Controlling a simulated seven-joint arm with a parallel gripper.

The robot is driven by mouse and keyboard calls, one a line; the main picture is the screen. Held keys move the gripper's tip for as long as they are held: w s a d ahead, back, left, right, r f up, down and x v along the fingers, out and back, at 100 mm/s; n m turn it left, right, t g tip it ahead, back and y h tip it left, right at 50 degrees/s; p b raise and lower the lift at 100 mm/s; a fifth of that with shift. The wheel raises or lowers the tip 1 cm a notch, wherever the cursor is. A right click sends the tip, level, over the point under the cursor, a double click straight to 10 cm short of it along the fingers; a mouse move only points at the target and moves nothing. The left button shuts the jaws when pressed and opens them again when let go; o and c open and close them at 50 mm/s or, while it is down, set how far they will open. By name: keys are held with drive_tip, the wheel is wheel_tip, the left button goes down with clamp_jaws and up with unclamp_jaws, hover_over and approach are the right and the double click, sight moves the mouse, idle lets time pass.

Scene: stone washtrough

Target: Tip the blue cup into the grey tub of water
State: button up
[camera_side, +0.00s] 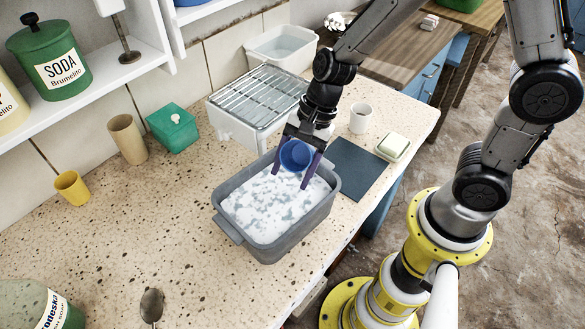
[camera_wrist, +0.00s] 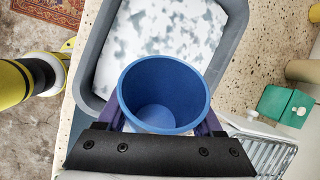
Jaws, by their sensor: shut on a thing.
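The blue cup (camera_side: 295,155) is held between the purple fingers of my gripper (camera_side: 297,172), above the right back part of the grey tub. The cup is tilted, with its open mouth facing the side camera. In the wrist view the blue cup (camera_wrist: 164,95) shows its open mouth and inside, which looks empty. The grey tub (camera_side: 231,226) stands on the speckled counter and holds water covered with white foam. The tub (camera_wrist: 93,45) also shows behind the cup in the wrist view. My gripper (camera_wrist: 163,118) is shut on the cup.
A wire rack (camera_side: 258,95) on a white basin stands behind the tub. A dark mat (camera_side: 357,168), a white mug (camera_side: 360,118) and a soap dish (camera_side: 393,147) lie to the right. A yellow cup (camera_side: 72,188) and a spoon (camera_side: 151,305) are left.

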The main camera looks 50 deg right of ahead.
drive_tip(key=shift+a+r+m+g+y, duration=0.1)
drive_tip(key=shift+r+m+g+y, duration=0.15)
drive_tip(key=shift+y, duration=0.65)
drive_tip(key=shift+a+r+g+y, duration=0.15)
drive_tip(key=shift+g+y, duration=0.2)
drive_tip(key=shift+y, duration=0.55)
drive_tip(key=shift+d+r+m+g+y, duration=0.1)
drive_tip(key=shift+r+m+g+y, duration=0.15)
drive_tip(key=shift+y, duration=0.65)
drive_tip(key=shift+s+a+r+g+y, duration=0.1)
drive_tip(key=shift+a+g+y, duration=0.1)
drive_tip(key=shift+y, duration=0.45)
drive_tip(key=shift+s+a+r+g+y, duration=0.1)
drive_tip(key=shift+g+y, duration=0.05)
drive_tip(key=shift+y, duration=0.45)
drive_tip(key=shift+a+r+g+y, duration=0.1)
drive_tip(key=shift+g+y, duration=0.1)
drive_tip(key=shift+y, duration=0.45)
